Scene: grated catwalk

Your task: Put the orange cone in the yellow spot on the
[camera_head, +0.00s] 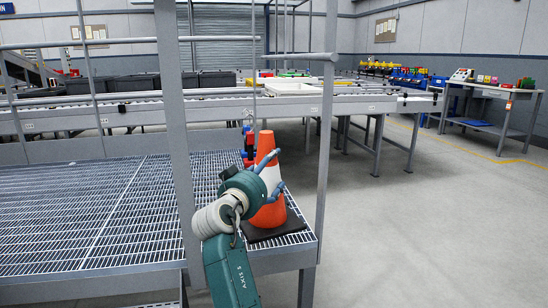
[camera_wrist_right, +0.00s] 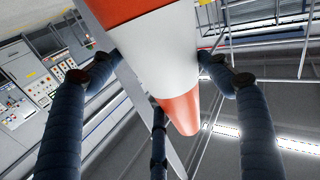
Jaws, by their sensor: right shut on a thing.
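The orange cone (camera_head: 265,143) with a white band and a dark square base stands upright at the right end of the grated catwalk (camera_head: 90,215). My right gripper (camera_head: 272,176) is shut around the cone at its white band, with its arm coming from below. In the right wrist view, the dark fingers of the right gripper (camera_wrist_right: 158,75) surround the cone's white band (camera_wrist_right: 157,55), and the orange tip points away from the camera. The base seems to rest on the grating. No yellow spot can be made out on the catwalk. My left gripper is not in view.
Grey railing posts (camera_head: 328,130) rise close to the cone and my right arm. Small red and blue items (camera_head: 249,142) show behind the cone. A long conveyor (camera_head: 215,108) runs behind the catwalk. A side table (camera_head: 492,88) stands at the right. The floor at right is clear.

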